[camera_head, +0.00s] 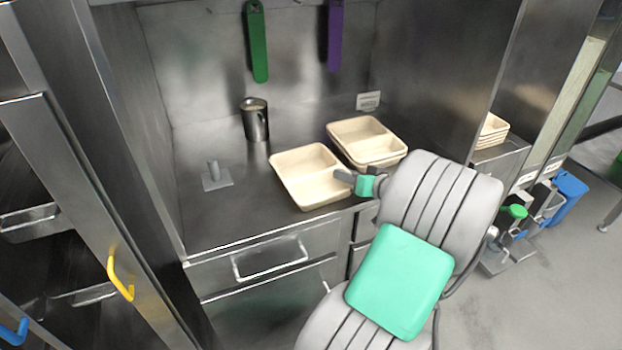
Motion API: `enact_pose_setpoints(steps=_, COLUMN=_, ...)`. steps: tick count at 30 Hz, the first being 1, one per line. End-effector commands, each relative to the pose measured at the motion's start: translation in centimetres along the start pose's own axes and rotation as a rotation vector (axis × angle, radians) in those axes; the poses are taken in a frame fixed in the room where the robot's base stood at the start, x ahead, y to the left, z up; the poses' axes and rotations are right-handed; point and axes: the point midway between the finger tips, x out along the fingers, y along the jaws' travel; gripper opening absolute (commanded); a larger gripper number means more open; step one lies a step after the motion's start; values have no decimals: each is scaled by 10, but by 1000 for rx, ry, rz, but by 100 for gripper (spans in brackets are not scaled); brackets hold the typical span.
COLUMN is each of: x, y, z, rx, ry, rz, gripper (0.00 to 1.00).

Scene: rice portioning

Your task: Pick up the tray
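A cream tray (292,163) with compartments sits on the steel counter, close to its front edge. A second cream tray or stack of trays (346,127) sits just behind it to the right. My gripper (346,178) is at the right front rim of the nearer tray, with its dark fingertips at or over that rim. My green and grey arm comes in from the lower right and hides part of the wrist. I cannot tell whether the fingers are closed on the rim or only beside it. Both trays look empty.
A dark metal cup (255,120) stands behind the trays, and a small metal fixture (216,176) is at the left on the counter (225,215). Green (257,45) and purple (335,38) utensils hang on the back wall. More stacked trays (491,130) lie beyond the right panel.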

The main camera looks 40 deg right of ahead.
Motion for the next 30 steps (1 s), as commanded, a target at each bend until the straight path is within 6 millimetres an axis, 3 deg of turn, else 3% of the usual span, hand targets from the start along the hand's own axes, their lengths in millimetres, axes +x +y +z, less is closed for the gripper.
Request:
enact_pose_setpoints(steps=2, x=0, y=0, z=0, rx=0, ry=0, rz=0, gripper=29)
enact_pose_setpoints(steps=12, x=0, y=0, z=0, rx=1, ry=0, rz=0, gripper=1)
enact_pose_setpoints(steps=30, x=0, y=0, z=2, rx=2, ry=-2, rz=-1, gripper=0)
